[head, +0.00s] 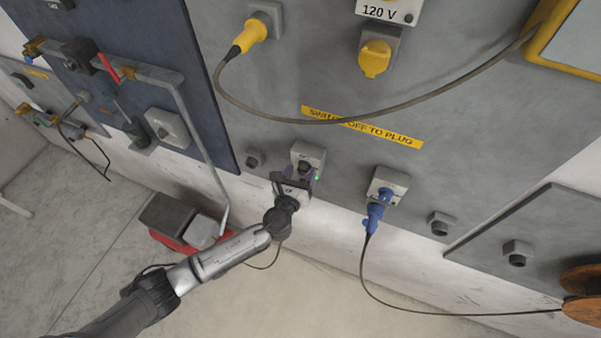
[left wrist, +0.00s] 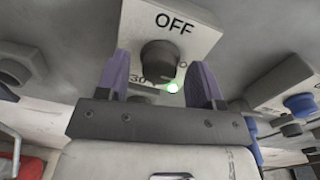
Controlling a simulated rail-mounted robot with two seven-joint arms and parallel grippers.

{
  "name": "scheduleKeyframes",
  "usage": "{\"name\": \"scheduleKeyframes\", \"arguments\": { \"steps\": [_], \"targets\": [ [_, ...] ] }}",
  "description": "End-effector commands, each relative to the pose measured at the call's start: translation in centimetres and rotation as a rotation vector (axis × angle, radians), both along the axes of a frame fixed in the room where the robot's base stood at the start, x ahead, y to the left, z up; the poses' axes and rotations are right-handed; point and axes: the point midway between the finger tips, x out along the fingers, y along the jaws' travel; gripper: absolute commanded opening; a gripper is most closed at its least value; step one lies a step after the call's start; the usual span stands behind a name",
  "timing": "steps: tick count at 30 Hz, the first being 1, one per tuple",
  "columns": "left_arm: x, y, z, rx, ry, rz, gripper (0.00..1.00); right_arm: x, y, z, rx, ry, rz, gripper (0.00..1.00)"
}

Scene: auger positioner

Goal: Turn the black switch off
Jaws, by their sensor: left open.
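The black switch (left wrist: 159,62) is a round dark knob on a pale box, with "OFF" printed above it and more marking partly hidden below it. In the head view the switch (head: 305,167) sits low on the grey wall panel, partly covered by my gripper. A green light (left wrist: 172,88) glows beside the knob. My left gripper (head: 295,181) is open at the box, with one purple finger on each side of the knob in the left wrist view. Gaps show between the fingers and the knob, so it is not gripped. My right gripper is not in view.
A blue plug (head: 375,214) sits in a socket right of the switch, its cable hanging down. A yellow plug (head: 250,37) and its cable cross the panel above. A yellow label (head: 362,127) is above the switch. A red and grey box (head: 178,220) stands on the floor at left.

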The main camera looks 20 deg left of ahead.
Motion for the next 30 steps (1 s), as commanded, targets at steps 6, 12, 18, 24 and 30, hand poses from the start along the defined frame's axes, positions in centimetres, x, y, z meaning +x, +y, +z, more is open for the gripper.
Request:
{"name": "scheduleKeyframes", "arguments": {
  "steps": [6, 12, 18, 24, 30],
  "targets": [
    [-0.02, -0.01, 0.0, 0.0, 0.0, 0.0, 0.54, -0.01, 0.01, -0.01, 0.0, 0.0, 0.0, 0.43],
    [-0.03, 0.0, 0.0, 0.0, 0.0, 0.0, 0.35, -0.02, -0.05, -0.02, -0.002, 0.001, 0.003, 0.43],
    [-0.03, 0.0, 0.0, 0.0, 0.0, 0.0, 0.16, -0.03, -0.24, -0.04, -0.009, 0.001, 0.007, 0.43],
    [-0.04, 0.0, -0.03, -0.009, 0.0, 0.001, 0.12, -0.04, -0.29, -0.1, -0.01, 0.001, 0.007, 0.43],
    [-0.05, -0.02, -0.13, -0.08, 0.001, 0.001, 0.12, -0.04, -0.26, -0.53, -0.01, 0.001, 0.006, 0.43]
  ]
}}
